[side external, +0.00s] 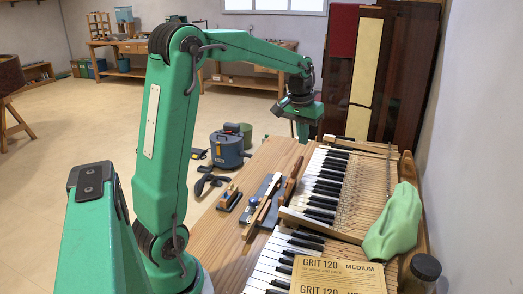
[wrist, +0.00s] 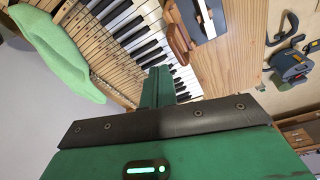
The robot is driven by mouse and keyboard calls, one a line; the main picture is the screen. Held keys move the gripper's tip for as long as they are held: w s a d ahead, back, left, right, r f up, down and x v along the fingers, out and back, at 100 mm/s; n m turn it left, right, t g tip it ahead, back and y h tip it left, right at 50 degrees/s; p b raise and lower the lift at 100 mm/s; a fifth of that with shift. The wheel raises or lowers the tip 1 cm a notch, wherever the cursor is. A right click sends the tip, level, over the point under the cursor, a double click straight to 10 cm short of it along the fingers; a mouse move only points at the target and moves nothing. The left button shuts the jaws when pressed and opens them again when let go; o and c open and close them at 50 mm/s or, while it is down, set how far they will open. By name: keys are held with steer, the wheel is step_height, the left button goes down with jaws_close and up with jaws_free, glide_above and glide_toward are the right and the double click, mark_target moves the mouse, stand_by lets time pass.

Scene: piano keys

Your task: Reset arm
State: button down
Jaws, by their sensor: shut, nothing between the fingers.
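My green arm reaches over the piano keyboard (side external: 327,178) from the left in the side external view. My gripper (side external: 303,134) points down above the far end of the keys, shut and empty. In the wrist view my gripper (wrist: 157,86) shows as narrow green fingers close together, with the black and white keys (wrist: 128,28) beyond them. The gripper appears clear of the keys, though its exact height is hard to tell. A wooden piece (side external: 320,225) lies across the keyboard in the side external view.
A green cloth (side external: 393,222), a dark-lidded jar (side external: 424,268) and GRIT 120 sandpaper (side external: 336,279) lie around the keyboard's near right. A small plane (side external: 229,196) and other hand tools rest on the wooden bench (side external: 225,238). A blue-grey vacuum (side external: 228,150) stands beyond the bench.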

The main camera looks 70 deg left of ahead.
steer(key=s+d+r+m+t, duration=0.2)
steer(key=s+d+r+m, duration=0.15)
steer(key=s+d, duration=0.7)
steer(key=s+d+f+m+t, duration=0.1)
steer(key=s+d+f+m, duration=0.1)
steer(key=s+d, duration=0.6)
steer(key=shift+s+d+f+t+h, duration=0.2)
steer(key=shift+s+t+h, duration=0.15)
steer(key=shift+s, duration=0.25)
